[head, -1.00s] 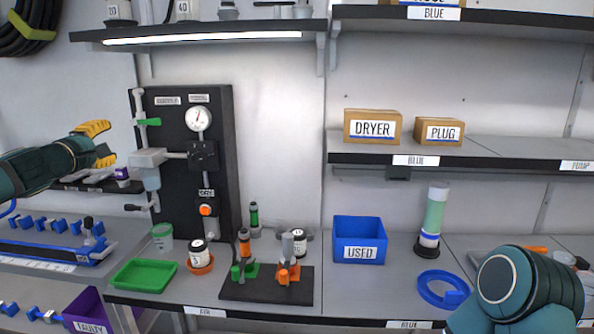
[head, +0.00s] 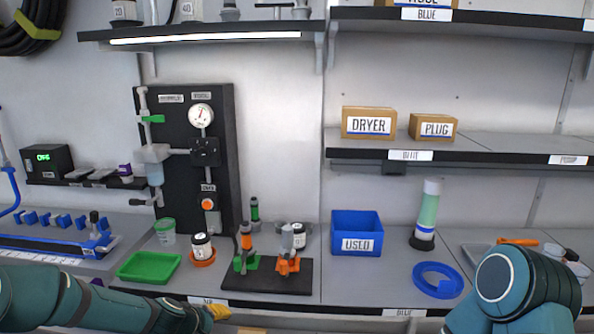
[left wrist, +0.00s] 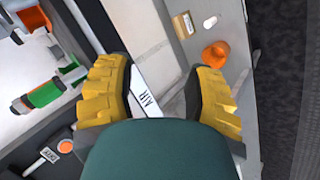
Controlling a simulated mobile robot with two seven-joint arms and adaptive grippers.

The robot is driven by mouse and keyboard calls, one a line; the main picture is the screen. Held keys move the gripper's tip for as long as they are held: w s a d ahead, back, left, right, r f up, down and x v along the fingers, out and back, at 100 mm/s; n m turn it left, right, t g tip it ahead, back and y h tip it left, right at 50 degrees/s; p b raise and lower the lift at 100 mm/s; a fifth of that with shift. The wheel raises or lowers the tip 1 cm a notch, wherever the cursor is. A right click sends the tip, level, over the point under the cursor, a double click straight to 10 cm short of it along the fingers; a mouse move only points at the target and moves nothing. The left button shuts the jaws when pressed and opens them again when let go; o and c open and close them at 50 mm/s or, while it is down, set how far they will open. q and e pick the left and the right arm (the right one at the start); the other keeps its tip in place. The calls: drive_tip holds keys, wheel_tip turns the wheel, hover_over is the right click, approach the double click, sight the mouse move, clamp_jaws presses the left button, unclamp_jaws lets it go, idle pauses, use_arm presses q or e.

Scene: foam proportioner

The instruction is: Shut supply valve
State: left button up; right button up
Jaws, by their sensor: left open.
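The supply valve is probably the green lever (head: 153,118) on the vertical grey pipe at the upper left of the black panel (head: 222,150). The lever lies crosswise to the pipe, and nothing touches it. A round white gauge (head: 201,116) sits to its right. My left gripper (head: 215,313) is low at the shelf's front edge, well below the panel. In the left wrist view my left gripper (left wrist: 160,88) has its yellow fingers spread, with the AIR label (left wrist: 147,98) showing between them. My right gripper is out of view; only my right arm shows.
A green tray (head: 149,267), a black stand (head: 265,279) with orange and green tools, and a blue USED bin (head: 357,234) stand on the work shelf. A cup with an orange base (head: 202,250) stands below the panel. The wall right of the panel is clear.

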use_arm(q)
drive_tip(key=s+d+f+m+g, duration=0.2)
drive_tip(key=s+d+f, duration=0.1)
drive_tip(key=s, duration=0.5)
drive_tip(key=s+d+f+m+g, duration=0.1)
drive_tip(key=s+d+f+m, duration=0.2)
drive_tip(key=s+f, duration=0.3)
drive_tip(key=s+d+f+m+g, duration=0.2)
drive_tip(key=s+d+f, duration=0.2)
drive_tip(key=s, duration=0.7)
drive_tip(key=shift+d+f+m+g, duration=0.3)
drive_tip(key=shift+d+f, duration=0.1)
drive_tip(key=shift+f, duration=0.35)
